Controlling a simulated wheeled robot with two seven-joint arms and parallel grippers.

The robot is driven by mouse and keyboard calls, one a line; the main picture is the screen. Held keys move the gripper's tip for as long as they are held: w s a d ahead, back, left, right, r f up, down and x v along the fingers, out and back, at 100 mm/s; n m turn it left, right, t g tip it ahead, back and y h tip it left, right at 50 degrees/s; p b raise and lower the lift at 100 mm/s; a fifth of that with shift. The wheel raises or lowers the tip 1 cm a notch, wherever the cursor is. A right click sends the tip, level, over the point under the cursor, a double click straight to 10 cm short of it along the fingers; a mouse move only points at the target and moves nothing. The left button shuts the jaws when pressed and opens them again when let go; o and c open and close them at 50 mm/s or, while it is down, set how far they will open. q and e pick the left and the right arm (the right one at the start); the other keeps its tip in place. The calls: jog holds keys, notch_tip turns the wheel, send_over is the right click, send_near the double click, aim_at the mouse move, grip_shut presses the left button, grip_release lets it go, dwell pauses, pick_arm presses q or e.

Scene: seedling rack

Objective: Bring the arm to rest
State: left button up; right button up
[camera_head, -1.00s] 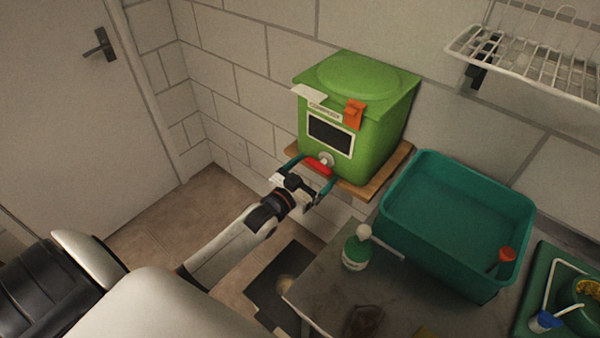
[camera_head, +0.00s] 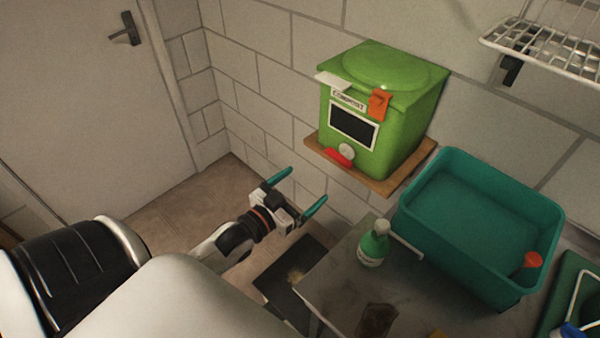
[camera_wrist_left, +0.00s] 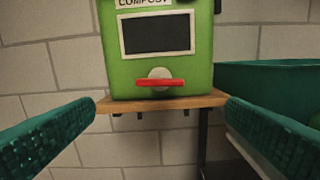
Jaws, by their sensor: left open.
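My left gripper (camera_head: 297,191) is open and empty, its two teal fingers spread apart. It hangs in the air in front of and below the green compost bin (camera_head: 398,145), clear of it. In the left wrist view the fingers frame the lower part of the compost bin (camera_wrist_left: 160,75), with nothing between them. A red handle (camera_head: 338,157) with a round pale knob is at the bin's lower front; it also shows in the left wrist view (camera_wrist_left: 160,82). My right gripper is in neither view.
The bin stands on a wooden shelf (camera_head: 380,184) on the tiled wall. A teal tub (camera_head: 450,245) and a green bottle (camera_head: 373,247) stand on the grey table (camera_head: 335,275) at right. A wire rack (camera_head: 545,50) hangs at upper right. A door (camera_head: 90,110) is at left.

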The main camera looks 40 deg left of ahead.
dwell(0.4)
pick_arm(q)
jog(key=s+f+n+g+y, duration=0.1)
jog(key=s+f+g, duration=0.35)
jog(key=f, duration=1.05)
jog(key=s+f+g+y, duration=0.25)
jog(key=s+f, duration=0.25)
jog(key=f, duration=1)
jog(key=s+d+f+g, duration=0.2)
jog(key=s+f, duration=0.4)
jog(key=s, duration=0.3)
jog(key=s+d+f+g, duration=0.2)
jog(key=s+f+g, duration=0.2)
jog(key=s, duration=0.5)
jog(key=s+d+f+m+g, duration=0.1)
jog(key=s+d+f+g, duration=0.1)
jog(key=s+f, duration=0.7)
jog(key=shift+g+h, duration=0.45)
jog(key=shift+g, duration=0.45)
jog(key=shift+f, duration=0.1)
